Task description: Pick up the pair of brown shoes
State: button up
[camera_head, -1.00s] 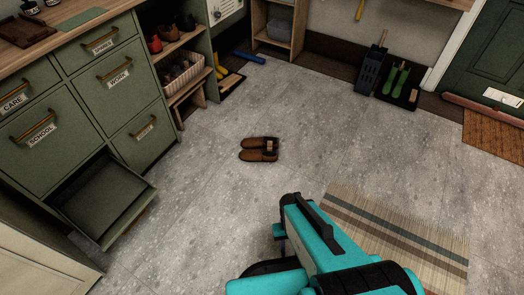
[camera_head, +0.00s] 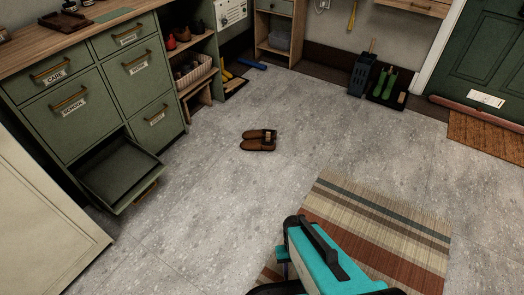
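The pair of brown shoes (camera_head: 258,140) lies on the grey tiled floor near the middle of the view, side by side with a lighter tan patch at the right end. My teal arm reaches in from the bottom edge, to the right of and nearer than the shoes. Clear floor lies between the arm and the shoes. My gripper's fingers do not show, so I cannot see what they do.
A green cabinet (camera_head: 97,85) has its low drawer (camera_head: 120,172) pulled out at left. A striped rug (camera_head: 385,235) lies at lower right. Boots on a tray (camera_head: 388,95) and a shelf (camera_head: 283,55) stand at the back. Floor around the shoes is free.

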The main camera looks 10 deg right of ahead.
aim_at(263, 140)
jog(key=k, duration=0.45)
jog(key=u, duration=0.55)
jog(key=i, duration=1)
jog(key=u, duration=0.65)
jog(key=i, duration=1.1)
jog(key=z, duration=0.1)
